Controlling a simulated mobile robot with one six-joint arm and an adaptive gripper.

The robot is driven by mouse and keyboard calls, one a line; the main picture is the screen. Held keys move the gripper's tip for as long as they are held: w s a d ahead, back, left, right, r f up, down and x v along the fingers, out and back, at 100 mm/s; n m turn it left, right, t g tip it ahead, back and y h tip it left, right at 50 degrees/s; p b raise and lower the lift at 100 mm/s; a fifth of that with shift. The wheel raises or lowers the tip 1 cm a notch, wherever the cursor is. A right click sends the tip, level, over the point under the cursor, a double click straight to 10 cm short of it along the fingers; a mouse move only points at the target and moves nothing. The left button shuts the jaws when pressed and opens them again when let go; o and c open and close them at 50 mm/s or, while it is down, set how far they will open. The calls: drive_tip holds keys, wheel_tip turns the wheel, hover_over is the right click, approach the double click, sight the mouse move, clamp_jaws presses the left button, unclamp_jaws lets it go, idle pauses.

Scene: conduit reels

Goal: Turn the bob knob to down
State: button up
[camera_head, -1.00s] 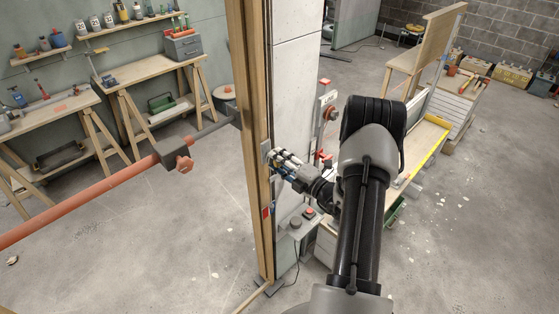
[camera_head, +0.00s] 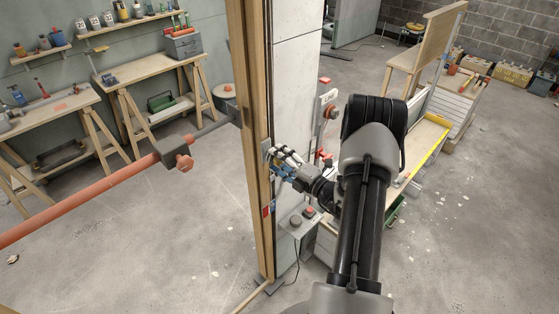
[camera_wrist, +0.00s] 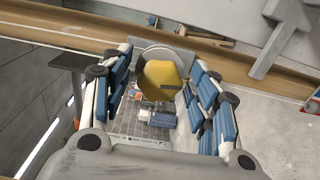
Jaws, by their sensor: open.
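A yellow knob (camera_wrist: 162,80) with a small dark mark shows in the wrist view, in front of a pale round disc. The two blue-and-white fingers of my gripper (camera_wrist: 166,92) are apart, one on each side of the knob. A gap shows beside the knob; whether a finger touches it I cannot tell. In the head view my gripper (camera_head: 283,164) is at the wooden post (camera_head: 255,190), by a small grey plate (camera_head: 267,150). The knob is not clearly visible there. No readable position labels show around it.
A barrier bar (camera_head: 85,203) with a grey block and red knob (camera_head: 185,163) extends left of the post. A grey control box with buttons (camera_head: 297,222) stands below my gripper. A pale wall column (camera_head: 297,90) is behind the post. Workbenches line the left back.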

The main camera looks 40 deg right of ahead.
drive_tip(key=s, duration=1.2)
drive_tip(key=shift+d, duration=0.4)
drive_tip(key=shift+w+r, duration=0.1)
